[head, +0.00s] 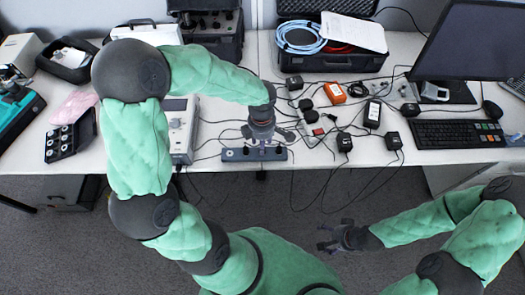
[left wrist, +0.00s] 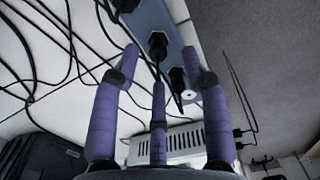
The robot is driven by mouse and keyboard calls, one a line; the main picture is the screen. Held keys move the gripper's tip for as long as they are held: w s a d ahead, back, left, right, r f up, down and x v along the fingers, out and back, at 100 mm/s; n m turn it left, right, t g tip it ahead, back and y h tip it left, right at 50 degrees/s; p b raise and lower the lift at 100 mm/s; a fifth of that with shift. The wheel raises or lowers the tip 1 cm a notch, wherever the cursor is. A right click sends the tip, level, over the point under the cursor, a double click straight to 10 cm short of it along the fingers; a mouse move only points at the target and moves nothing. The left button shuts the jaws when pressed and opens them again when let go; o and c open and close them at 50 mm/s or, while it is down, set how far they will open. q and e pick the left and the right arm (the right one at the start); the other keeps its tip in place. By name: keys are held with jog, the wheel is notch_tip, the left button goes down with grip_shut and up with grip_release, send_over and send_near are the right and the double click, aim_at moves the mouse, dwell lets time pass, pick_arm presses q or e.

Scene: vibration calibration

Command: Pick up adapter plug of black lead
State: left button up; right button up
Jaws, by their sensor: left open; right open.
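My left gripper (head: 263,136) is open just above the grey-blue socket strip (head: 234,154) at the table's front edge. In the left wrist view its purple fingers (left wrist: 160,66) spread around the strip (left wrist: 180,52). A black plug (left wrist: 157,42) with a black lead sits on the strip between the fingertips, with no clear contact. A second black plug (left wrist: 178,86) sits nearer on the strip. I cannot tell which is the adapter plug of the black lead. My right gripper (head: 342,239) is open and empty over the floor, away from the table.
Black adapters (head: 345,142) and tangled leads cover the table right of the strip, near an orange box (head: 335,93). A grey instrument (head: 181,128) stands close left of the strip. A keyboard (head: 458,134) and monitor (head: 470,42) are at right. Leads hang over the front edge.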

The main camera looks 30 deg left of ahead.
pick_arm(q)
notch_tip(320, 180, down, 4)
jog(key=shift+w+f+b, duration=0.1)
jog(key=shift+w+b, duration=0.05)
jog(key=shift+b, duration=0.6)
grip_shut()
jog(key=shift+r, duration=0.2)
